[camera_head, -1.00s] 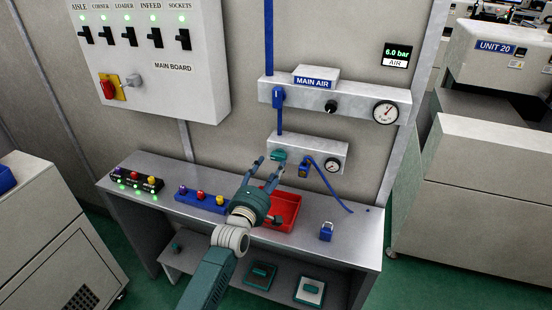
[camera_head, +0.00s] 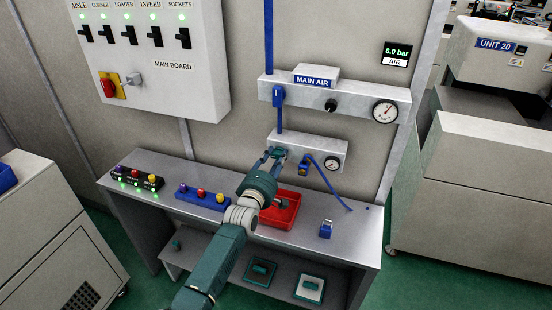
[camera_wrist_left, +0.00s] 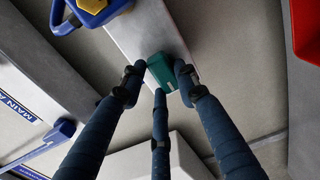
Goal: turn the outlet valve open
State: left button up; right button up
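The teal outlet valve handle (camera_wrist_left: 163,72) sits on the lower grey block on the wall. In the head view it is mostly hidden by my left gripper (camera_head: 275,153), which reaches it from below. In the left wrist view my left gripper (camera_wrist_left: 160,75) has fingertips on both sides of the handle and a third finger just below it. The fingers look shut on the handle, though exact contact is hard to see. My right gripper is not in view.
The main air block (camera_head: 350,100) with a blue lever (camera_head: 278,97) is above. A blue coupling (camera_head: 304,166) with a hose and a gauge (camera_head: 332,163) are close on the right. A red tray (camera_head: 268,222), a button box (camera_head: 202,197) and a blue padlock (camera_head: 326,229) are on the bench.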

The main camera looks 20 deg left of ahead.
pick_arm(q)
jog(key=shift+m, duration=0.3)
jog(key=shift+c, duration=0.3)
jog(key=m, duration=0.3)
jog(key=shift+d+f+m+b, duration=0.1)
jog(key=shift+d+m+b, duration=0.05)
jog(key=shift+m+b, duration=0.2)
jog(key=m, duration=0.4)
jog(key=shift+d+f+m, duration=0.1)
jog(key=shift+d+m, duration=0.05)
jog(key=shift+m, duration=0.2)
jog(key=m, duration=0.3)
jog(key=m+b, duration=0.1)
jog(key=m, duration=0.4)
jog(key=shift+f+m+b, duration=0.25)
jog(key=shift+m+b, duration=0.05)
jog(key=shift+m, duration=0.3)
jog(key=o, duration=1.2)
